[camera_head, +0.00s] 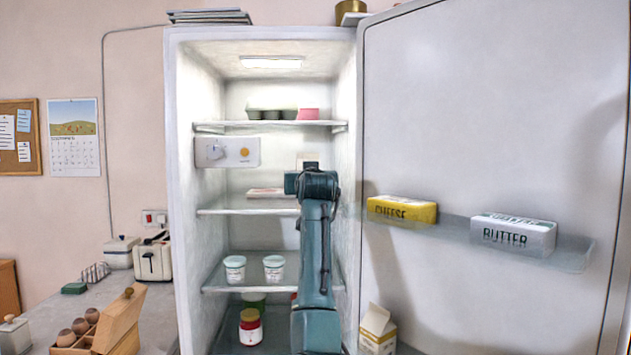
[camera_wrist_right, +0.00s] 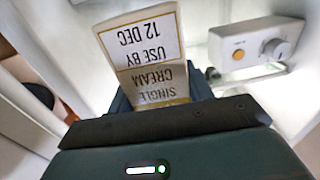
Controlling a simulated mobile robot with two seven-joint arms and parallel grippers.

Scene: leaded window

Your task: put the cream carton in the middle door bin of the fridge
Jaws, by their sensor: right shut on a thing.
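My right gripper (camera_head: 303,183) is inside the fridge (camera_head: 183,200), in front of the middle shelves, and is shut on the cream carton. The cream carton (camera_wrist_right: 150,50) shows in the right wrist view with the words "SINGLE CREAM" and "USE BY 12 DEC" upside down. In the head view only a small pale part of it (camera_head: 307,158) shows above the gripper. The fridge door (camera_head: 490,120) is open to the right. A clear door bin (camera_head: 575,258) holds a yellow CHEESE box (camera_head: 402,209) at its left and a white BUTTER box (camera_head: 513,235) further right. My left gripper is out of view.
There is a gap in the bin between the cheese and the butter. Another carton (camera_head: 378,330) stands low at the door. Two white tubs (camera_head: 235,268) stand on a lower shelf, and a red-and-white jar (camera_head: 250,327) is below. A dial box (camera_head: 227,152) is inside, upper left.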

